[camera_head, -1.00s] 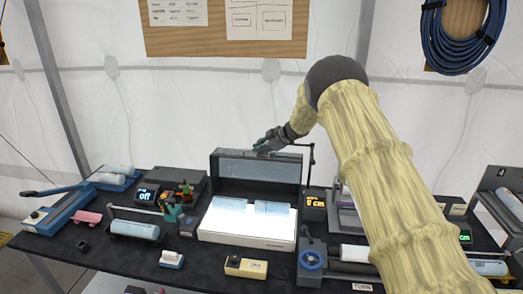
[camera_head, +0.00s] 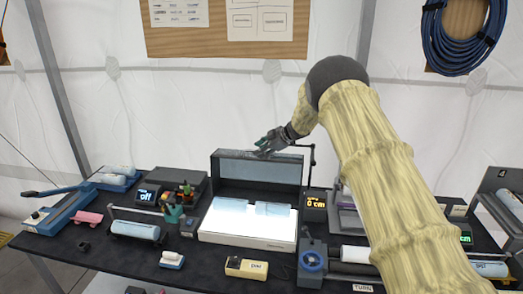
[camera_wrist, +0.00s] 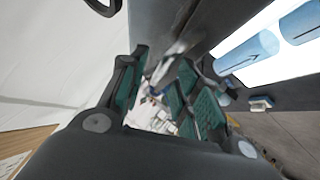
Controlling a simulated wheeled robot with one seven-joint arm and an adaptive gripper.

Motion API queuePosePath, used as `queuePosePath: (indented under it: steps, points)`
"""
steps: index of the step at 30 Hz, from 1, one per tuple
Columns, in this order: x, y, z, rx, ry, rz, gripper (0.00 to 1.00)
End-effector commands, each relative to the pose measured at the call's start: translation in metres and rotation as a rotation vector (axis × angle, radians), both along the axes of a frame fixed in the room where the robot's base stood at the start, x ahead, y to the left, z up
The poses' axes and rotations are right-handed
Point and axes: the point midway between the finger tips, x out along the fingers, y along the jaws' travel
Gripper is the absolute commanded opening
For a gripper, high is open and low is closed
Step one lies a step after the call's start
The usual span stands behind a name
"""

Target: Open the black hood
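The black hood (camera_head: 258,154) stands raised, roughly upright, at the back of a lit white box (camera_head: 247,240). Its dark frame surrounds a pale bluish inner face. My gripper (camera_head: 266,148) is at the hood's top edge, near its middle. In the wrist view my gripper (camera_wrist: 160,95) shows teal-padded fingers spread apart with a gap between them. The dark surface of the hood (camera_wrist: 195,22) runs close alongside the fingers there. Whether they touch it is not clear. The lit panel with pale blue pieces shows at the right of the wrist view.
A thin dark post (camera_head: 310,165) stands just right of the hood. A dark box (camera_head: 180,183) and a teal tool cup (camera_head: 173,213) are to its left. An orange display (camera_head: 316,203) is to its right.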

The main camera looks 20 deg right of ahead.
Motion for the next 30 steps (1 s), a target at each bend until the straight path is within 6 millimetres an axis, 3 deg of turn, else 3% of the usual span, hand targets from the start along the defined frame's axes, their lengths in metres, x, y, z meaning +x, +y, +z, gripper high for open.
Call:
queuePosePath:
  steps: [18,30]
  points:
    - [-0.057,-0.047,0.064,0.001,-0.003,-0.001,0.32]
    - [-0.07,-0.057,0.076,0.0,-0.002,0.0,0.32]
